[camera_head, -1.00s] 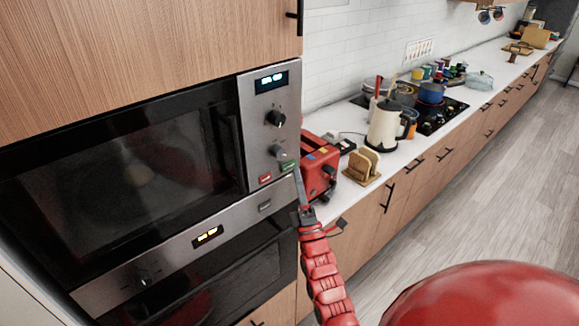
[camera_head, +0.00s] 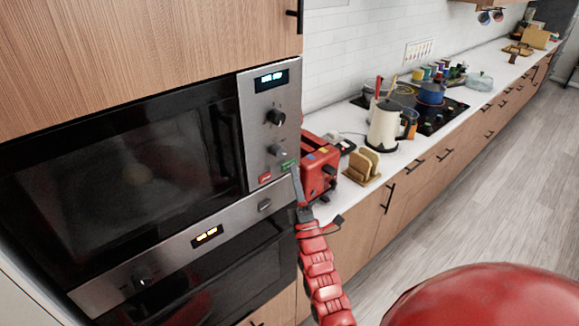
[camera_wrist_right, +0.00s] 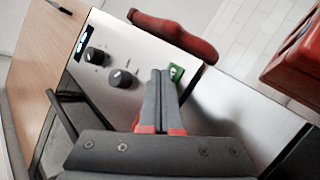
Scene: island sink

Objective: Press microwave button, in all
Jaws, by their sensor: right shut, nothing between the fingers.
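The microwave (camera_head: 130,165) is built into the wooden cabinet at the left. Its steel panel (camera_head: 270,100) carries a lit display, two knobs, a red button (camera_head: 265,178) and a green button (camera_head: 288,165). My right gripper (camera_head: 295,168) is shut and empty, with its tips close to the green button. In the right wrist view the shut fingers (camera_wrist_right: 161,75) point at the panel, with the green button (camera_wrist_right: 176,72) just right of the tips. Whether they touch it cannot be told. The red button is hidden there. My left gripper is not in view.
A red toaster (camera_head: 318,165) stands on the counter just right of the panel, close to my right arm. A bread rack (camera_head: 364,168), a kettle (camera_head: 384,128) and a hob with pots stand beyond. An oven (camera_head: 210,275) sits below. The floor at the right is clear.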

